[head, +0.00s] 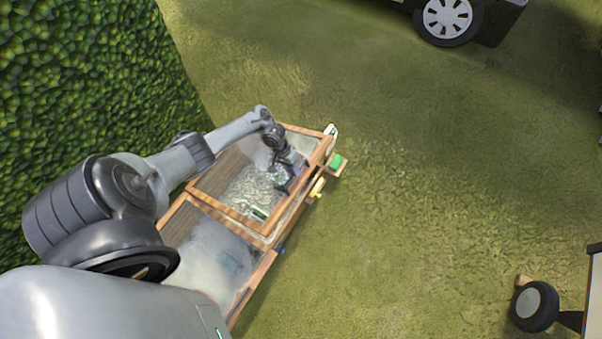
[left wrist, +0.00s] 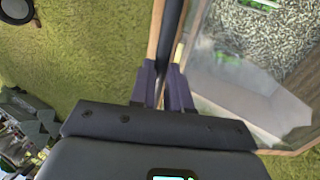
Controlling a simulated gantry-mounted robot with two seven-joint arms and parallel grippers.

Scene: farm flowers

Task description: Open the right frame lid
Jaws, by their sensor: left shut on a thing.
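The right frame (head: 272,243) is the far box of a wooden pair, with pale gravel-like filling inside. Its right frame lid (head: 228,212) is a clear pane in a wooden rim and looks raised a little at the near right side, though how far is hard to tell. My left gripper (head: 287,187) reaches over the pane to the right-hand side of this frame. In the left wrist view its dark fingers (left wrist: 164,88) are close together at a wooden edge beside the pane, closed on the lid edge. The exact contact is partly hidden. My right gripper is not in view.
The left frame (head: 254,285), with a cloudy pane, adjoins on the near side. A hedge (head: 90,80) stands at the left. Open grass (head: 420,190) lies to the right.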

